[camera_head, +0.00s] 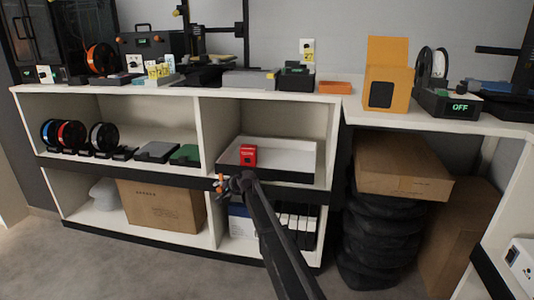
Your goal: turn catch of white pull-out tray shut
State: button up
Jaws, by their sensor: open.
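The white pull-out tray (290,152) sits in the right upper compartment of the shelf unit, with a dark front edge. A small red box (248,155) is in its left part. My arm reaches up from the bottom of the view, and my gripper (227,184) is open at the lower left of the tray front. A small orange piece (220,181) shows right beside the gripper; I cannot tell whether it is the catch or whether the gripper touches it. The catch's turn position is not clear, as the gripper covers that area.
A large carton (160,205) stands below. My arm passes in front of the lower right compartment. Black stacked bags (380,230) with a carton (400,165) on top stand right. The floor (150,270) in front is clear.

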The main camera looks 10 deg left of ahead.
jog(key=shift+a+r+n+g+h+p, duration=0.15)
jog(key=shift+n+h+p, duration=0.1)
jog(key=shift+h+p, duration=0.95)
jog(key=shift+a+r+n+g+h+p, duration=0.15)
jog(key=shift+n+h+p, duration=0.1)
jog(key=shift+h+p, duration=0.95)
jog(key=h, duration=0.1)
jog(key=h+p, duration=0.1)
jog(key=h, duration=0.1)
jog(key=n+h+p, duration=0.1)
jog(key=h, duration=0.1)
jog(key=shift+w+a, duration=0.1)
jog(key=shift+a, duration=0.2)
jog(key=shift+p+v, duration=0.8)
jog(key=shift+v, duration=0.2)
jog(key=p+v, duration=1.1)
jog(key=v, duration=0.1)
jog(key=s+d+r+p, duration=0.1)
jog(key=d+r+p, duration=0.1)
jog(key=d, duration=0.5)
jog(key=s+d+r+g+p, duration=0.1)
jog(key=s+d+r+p, duration=0.1)
jog(key=d, duration=0.6)
jog(key=s+d+r+p, duration=0.1)
jog(key=d+r+p, duration=0.3)
jog(key=d, duration=0.3)
jog(key=shift+s+d+r+h+p, duration=0.2)
jog(key=shift+d+h+p, duration=0.1)
jog(key=shift+p, duration=0.3)
